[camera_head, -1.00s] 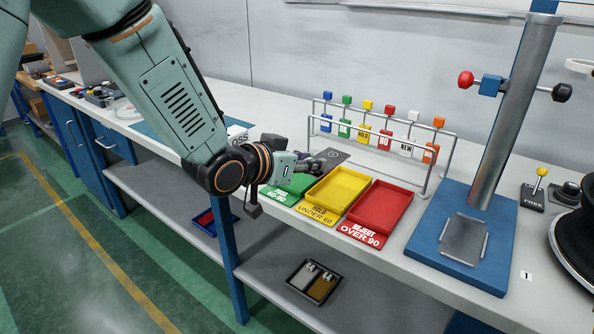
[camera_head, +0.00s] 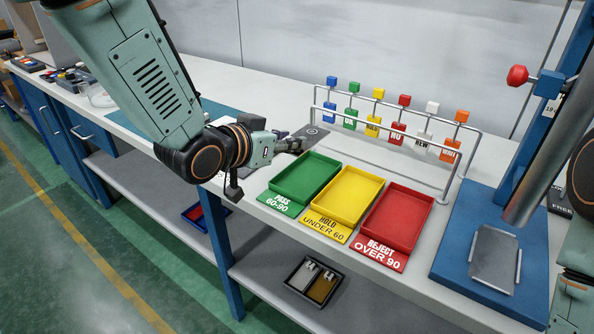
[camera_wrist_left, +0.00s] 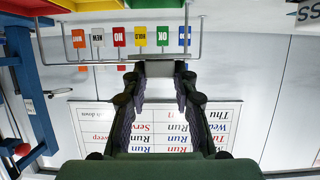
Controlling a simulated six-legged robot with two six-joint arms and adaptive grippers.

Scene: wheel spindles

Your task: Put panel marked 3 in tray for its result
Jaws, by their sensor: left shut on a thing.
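My left gripper (camera_head: 298,144) is behind and left of the green tray, above the bench. It is shut on a grey panel (camera_wrist_left: 160,68), which shows between the fingertips in the left wrist view; no number is readable on it. A dark grey flat piece with a small circle (camera_head: 312,132) lies just past the fingertips in the head view; I cannot tell whether it is the held panel. The green tray (camera_head: 276,203) reads PASS 60-90, the yellow tray (camera_head: 327,224) HOLD UNDER 60, the red tray (camera_head: 378,248) REJECT OVER 90. All three look empty. My right gripper is out of view.
A wire rack (camera_head: 440,190) with several coloured tags stands behind the trays. A blue stand (camera_head: 450,235) with a metal post (camera_head: 538,170) is to the right. A dark box (camera_head: 313,280) with parts sits on the lower shelf.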

